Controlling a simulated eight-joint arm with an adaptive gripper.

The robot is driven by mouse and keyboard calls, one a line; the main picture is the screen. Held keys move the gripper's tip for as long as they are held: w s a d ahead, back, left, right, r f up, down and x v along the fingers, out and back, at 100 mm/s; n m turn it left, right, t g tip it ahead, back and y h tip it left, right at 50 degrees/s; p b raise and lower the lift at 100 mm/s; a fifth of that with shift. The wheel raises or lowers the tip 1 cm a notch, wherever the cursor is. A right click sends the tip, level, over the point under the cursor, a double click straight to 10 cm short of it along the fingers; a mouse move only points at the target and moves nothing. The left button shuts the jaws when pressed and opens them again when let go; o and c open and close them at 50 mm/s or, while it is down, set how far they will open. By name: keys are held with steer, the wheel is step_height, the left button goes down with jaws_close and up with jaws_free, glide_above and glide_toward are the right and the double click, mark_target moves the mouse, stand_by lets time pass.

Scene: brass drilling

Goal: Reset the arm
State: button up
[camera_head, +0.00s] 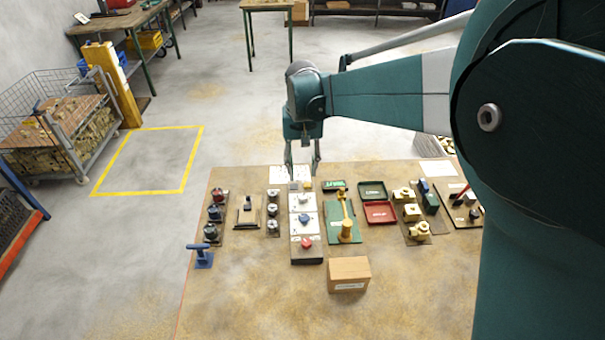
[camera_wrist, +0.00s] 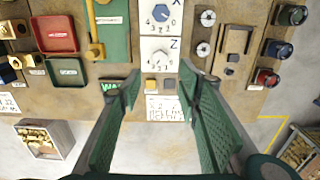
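My gripper (camera_head: 302,172) hangs fingers-down above the far edge of the workbench (camera_head: 260,300), over the far end of the dial panel (camera_head: 304,220). In the wrist view, my gripper's two green pads (camera_wrist: 160,88) stand wide apart with nothing between them. The gripper is open and empty. My teal arm reaches in from the right in the head view. In the wrist view, the X and Z dials (camera_wrist: 158,50) and a small white display with yellow and grey buttons (camera_wrist: 160,86) lie beyond and between the fingers.
The bench holds red, blue and dark knobs (camera_head: 214,212), a green board with a brass lever (camera_head: 346,220), red and green trays (camera_head: 378,205), brass fittings (camera_head: 410,212), and a cardboard box (camera_head: 348,273) in front. The bench's front left is mostly clear. A wire cage (camera_head: 60,125) stands left.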

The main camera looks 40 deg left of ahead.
steer(key=shift+r, duration=0.1)
stand_by(0.6)
steer(key=w+d+r+m+t+y, duration=0.15)
steer(key=d+r, duration=0.25)
steer(key=d, duration=0.9)
steer(key=w+d+r+m, duration=0.1)
steer(key=w+d+r, duration=0.3)
steer(key=d, duration=0.9)
steer(key=w+d+r+m+t, duration=0.15)
steer(key=d+r, duration=0.35)
steer(key=d, duration=0.8)
steer(key=s+d+f+m+t, duration=0.1)
steer(key=s+d, duration=0.4)
steer(key=d, duration=0.5)
steer(key=s+d+f+m+t+h, duration=0.1)
steer(key=s+d, duration=0.4)
steer(key=d, duration=0.6)
steer(key=s+d+f+m+t, duration=0.2)
steer(key=s+d, duration=0.4)
steer(key=d, duration=0.5)
steer(key=shift+m, duration=0.5)
steer(key=shift+w+h, duration=0.1)
steer(key=shift+h, duration=0.15)
